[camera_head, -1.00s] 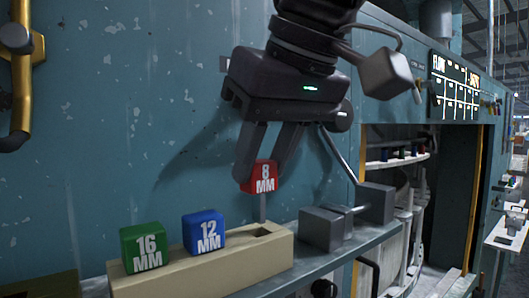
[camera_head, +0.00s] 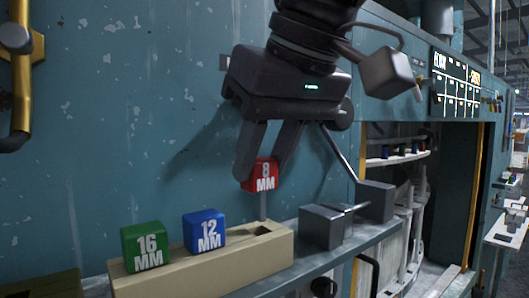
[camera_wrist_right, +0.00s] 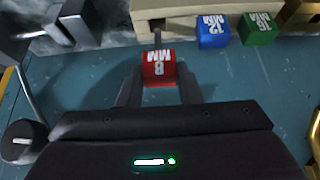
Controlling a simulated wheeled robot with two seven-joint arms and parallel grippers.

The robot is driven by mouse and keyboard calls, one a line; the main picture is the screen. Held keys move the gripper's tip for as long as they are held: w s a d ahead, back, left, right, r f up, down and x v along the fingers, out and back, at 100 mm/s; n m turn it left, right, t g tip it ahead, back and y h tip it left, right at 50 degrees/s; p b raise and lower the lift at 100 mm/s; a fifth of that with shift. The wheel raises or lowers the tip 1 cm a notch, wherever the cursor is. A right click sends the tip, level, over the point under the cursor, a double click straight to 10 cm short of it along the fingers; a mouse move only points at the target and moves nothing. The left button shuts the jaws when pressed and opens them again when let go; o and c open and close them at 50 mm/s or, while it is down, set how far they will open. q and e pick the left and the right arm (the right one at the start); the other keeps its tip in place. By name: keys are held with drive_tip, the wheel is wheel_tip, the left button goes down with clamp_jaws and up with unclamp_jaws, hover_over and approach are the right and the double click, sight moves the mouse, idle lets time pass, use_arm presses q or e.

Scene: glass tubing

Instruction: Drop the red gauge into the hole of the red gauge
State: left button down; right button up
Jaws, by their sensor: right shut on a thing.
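The red gauge (camera_head: 265,176), marked 8 MM, is a red block with a thin grey pin pointing down. My right gripper (camera_head: 262,172) is shut on its block and holds it upright above the right end of the beige holder (camera_head: 200,262). The dark hole (camera_head: 262,231) at that end is empty and lies close below the pin; I cannot tell whether the tip is in it. The red gauge also shows between the fingers in the right wrist view (camera_wrist_right: 158,68). My left gripper is not in view.
The green 16 MM gauge (camera_head: 145,246) and the blue 12 MM gauge (camera_head: 204,231) sit in the holder to the left. A grey metal block piece (camera_head: 321,227) stands on the shelf just right of the holder. A teal wall is close behind.

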sight(263, 201)
drive_tip(key=shift+p, duration=0.35)
idle(0.7)
drive_tip(key=shift+f+b, duration=2)
drive_tip(key=shift+f, duration=0.35)
drive_tip(key=o, duration=1.1)
drive_tip(key=p+v, duration=0.5)
drive_tip(key=v, duration=0.2)
drive_tip(key=shift+s+d+r+p, duration=0.15)
drive_tip(key=shift+r+p, duration=0.15)
drive_tip(key=shift+s, duration=0.1)
